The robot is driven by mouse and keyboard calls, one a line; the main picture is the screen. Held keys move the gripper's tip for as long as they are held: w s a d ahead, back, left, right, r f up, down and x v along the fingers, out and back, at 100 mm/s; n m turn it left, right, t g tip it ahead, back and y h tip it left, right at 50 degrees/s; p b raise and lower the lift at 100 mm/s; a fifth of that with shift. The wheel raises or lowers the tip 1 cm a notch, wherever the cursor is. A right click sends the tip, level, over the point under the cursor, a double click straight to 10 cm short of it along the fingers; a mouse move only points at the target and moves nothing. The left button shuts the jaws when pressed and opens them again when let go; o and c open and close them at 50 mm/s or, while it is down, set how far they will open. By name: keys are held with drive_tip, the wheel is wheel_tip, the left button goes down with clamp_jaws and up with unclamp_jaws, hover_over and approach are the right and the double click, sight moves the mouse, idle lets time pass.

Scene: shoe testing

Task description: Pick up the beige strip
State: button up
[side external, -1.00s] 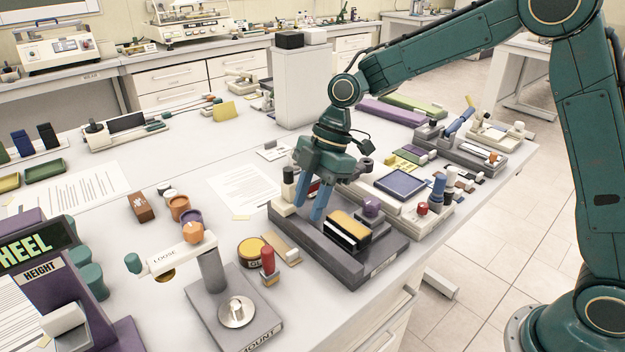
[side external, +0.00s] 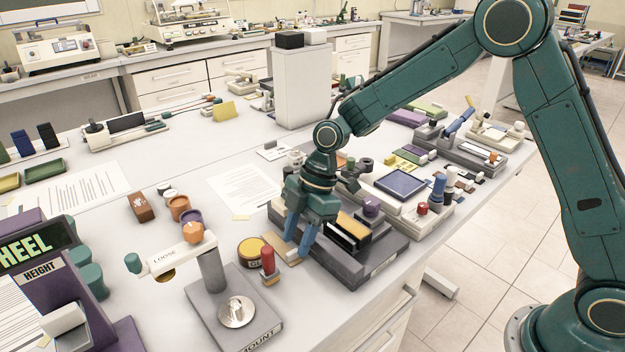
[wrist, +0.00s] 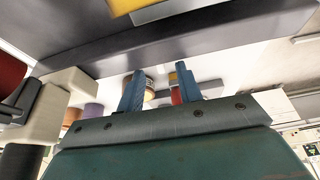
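The beige strip (side external: 292,262) lies on the white bench beside the round yellow-topped tin and the red-topped peg, and it is partly covered by my fingers in the side view. My gripper (side external: 296,252) points down over the strip, with its blue fingertips low and close to it. I cannot tell whether they touch it. In the wrist view my gripper (wrist: 160,82) shows its two blue fingers apart, with a gap between them. I cannot clearly make out the strip in the wrist view.
The yellow-topped tin (side external: 251,250) and red peg (side external: 268,262) stand close on the left. The dark grey fixture (side external: 335,262), with a yellow-topped block (side external: 352,226), is close on the right. The grey mount stand (side external: 212,272) is at the front left.

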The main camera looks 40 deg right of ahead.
drive_tip(key=shift+x, duration=1.25)
clamp_jaws()
